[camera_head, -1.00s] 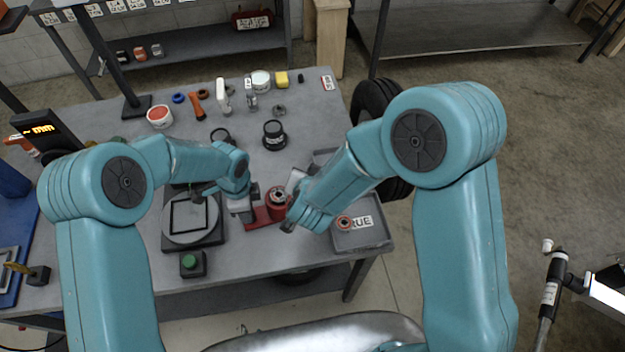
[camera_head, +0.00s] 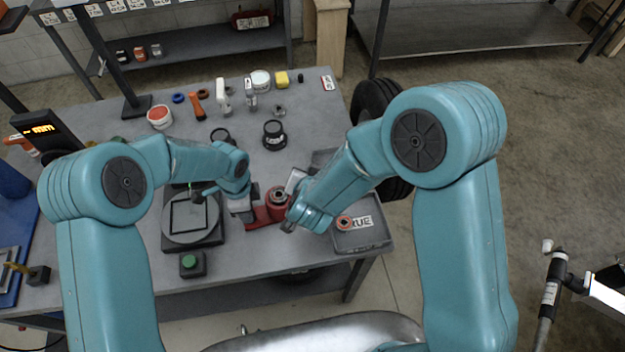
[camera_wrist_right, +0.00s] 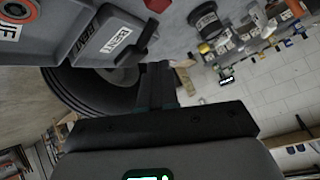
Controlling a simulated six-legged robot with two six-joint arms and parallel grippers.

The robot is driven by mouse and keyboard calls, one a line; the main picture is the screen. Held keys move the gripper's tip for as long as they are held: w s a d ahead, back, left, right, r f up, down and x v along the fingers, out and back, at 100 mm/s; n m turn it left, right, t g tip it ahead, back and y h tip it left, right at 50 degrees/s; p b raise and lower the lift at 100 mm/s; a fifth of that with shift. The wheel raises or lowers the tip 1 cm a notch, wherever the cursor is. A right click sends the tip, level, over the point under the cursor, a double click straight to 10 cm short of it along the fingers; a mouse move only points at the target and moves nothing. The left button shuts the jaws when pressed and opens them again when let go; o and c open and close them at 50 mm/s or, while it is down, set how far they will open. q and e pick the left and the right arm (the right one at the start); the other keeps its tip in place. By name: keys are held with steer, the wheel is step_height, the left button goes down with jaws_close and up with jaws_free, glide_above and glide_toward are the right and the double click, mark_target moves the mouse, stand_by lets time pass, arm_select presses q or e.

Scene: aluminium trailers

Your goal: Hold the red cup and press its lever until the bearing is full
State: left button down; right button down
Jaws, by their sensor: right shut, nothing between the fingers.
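The red cup (camera_head: 279,199) stands near the front of the grey table, with a red arm-like part (camera_head: 258,217) reaching left from its foot. My left gripper (camera_head: 248,207) is at the left of this red part; its fingers are too small and covered to tell whether they hold it. My right gripper (camera_head: 289,226) is just right of and in front of the cup. In the right wrist view its fingers (camera_wrist_right: 157,82) are together and empty. An orange-red ring, perhaps a bearing (camera_head: 344,222), lies on a grey tray (camera_head: 362,239). The lever cannot be made out.
A round plate on a black stand (camera_head: 190,238) and a green button box (camera_head: 190,263) are left of the cup. Black-topped pots and small tools stand farther back. A tyre (camera_head: 369,100) is beyond the table's right edge. BENT labels (camera_wrist_right: 122,42) show in the wrist view.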

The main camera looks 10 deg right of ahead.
stand_by(0.3)
steer(key=shift+d+f, duration=0.15)
steer(key=shift+f, duration=0.25)
steer(key=shift+d+f, duration=0.2)
steer(key=shift+f, duration=0.35)
steer(key=shift+d+f, duration=0.15)
steer(key=shift+f, duration=0.35)
stand_by(1.3)
steer(key=shift+a+r, duration=0.25)
steer(key=shift+r, duration=0.5)
steer(key=shift+a+r, duration=0.2)
steer(key=shift+r, duration=0.5)
steer(key=shift+a+r, duration=0.25)
steer(key=shift+r, duration=0.55)
steer(key=shift+a+r, duration=0.25)
steer(key=shift+r, duration=0.55)
steer(key=shift+a+r, duration=0.25)
steer(key=shift+r, duration=0.55)
steer(key=shift+r, duration=0.1)
stand_by(0.4)
